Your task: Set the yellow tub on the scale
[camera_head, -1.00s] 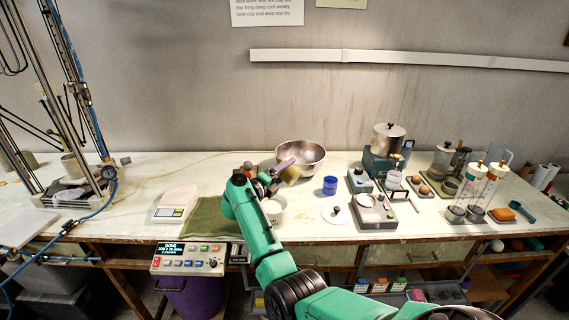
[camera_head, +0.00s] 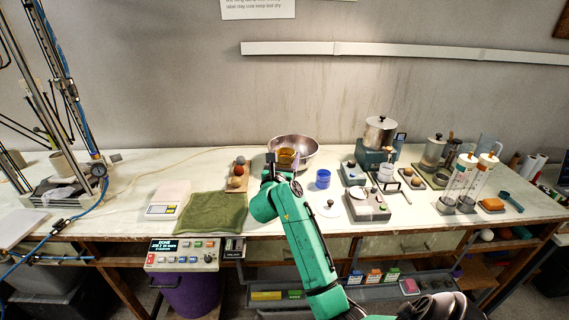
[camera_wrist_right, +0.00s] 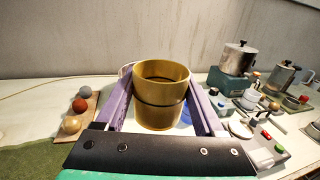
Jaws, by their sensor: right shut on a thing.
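The yellow tub (camera_wrist_right: 160,95) is upright between the purple fingers of my right gripper (camera_wrist_right: 161,92), which is shut on its sides. In the head view the tub (camera_head: 288,156) shows small in front of the steel bowl, and my right gripper (camera_head: 283,161) partly hides it. It appears held above the table. The scale (camera_head: 168,201), pale with a small display at its front, stands on the table to the left, beyond the green cloth. Its top looks empty. My left gripper is not in view.
A green cloth (camera_head: 211,212) lies between the scale and my right arm. A wooden board with several balls (camera_head: 237,177) stands behind it. A steel bowl (camera_head: 305,148), a blue tub (camera_head: 323,178) and a white lid (camera_head: 328,209) are nearby. Cluttered instruments fill the right side.

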